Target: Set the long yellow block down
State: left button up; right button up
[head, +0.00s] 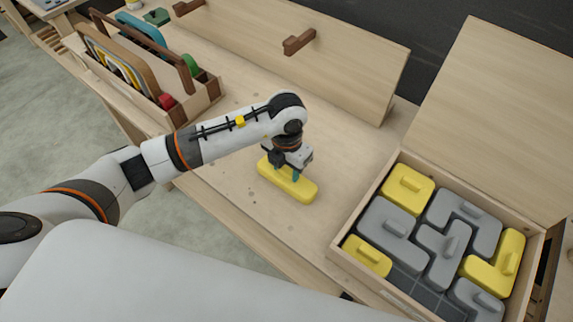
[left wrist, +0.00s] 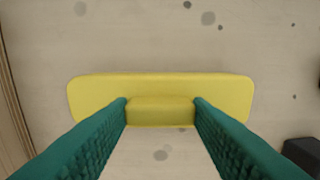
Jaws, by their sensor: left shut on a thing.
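The long yellow block (head: 282,183) is at the middle of the wooden table in the head view, lying level, its long side running from upper left to lower right. In the left wrist view the block (left wrist: 160,88) spans the middle of the picture, with its raised handle (left wrist: 160,111) between the two green fingers. My left gripper (head: 295,172) is above the block and shut on that handle; it also shows in the left wrist view (left wrist: 160,112). Whether the block's underside touches the table I cannot tell. My right gripper is not in view.
An open wooden box (head: 343,243) at the right holds grey and yellow blocks with handles, with an empty grid patch (head: 412,283) at its front. A wooden rack (head: 205,99) with boards stands at the upper left. Bare table (head: 232,200) surrounds the block.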

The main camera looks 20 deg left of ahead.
aim_at(287, 170)
pick_arm(q)
jog(key=o, duration=1.2)
jog(key=shift+f, duration=0.1)
jog(key=shift+o, duration=0.7)
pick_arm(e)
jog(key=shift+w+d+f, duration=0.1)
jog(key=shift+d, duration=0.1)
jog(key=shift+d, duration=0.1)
pick_arm(q)
notch_tip(287, 170, up, 12)
jog(key=b, duration=0.2)
jog(key=shift+b, duration=0.4)
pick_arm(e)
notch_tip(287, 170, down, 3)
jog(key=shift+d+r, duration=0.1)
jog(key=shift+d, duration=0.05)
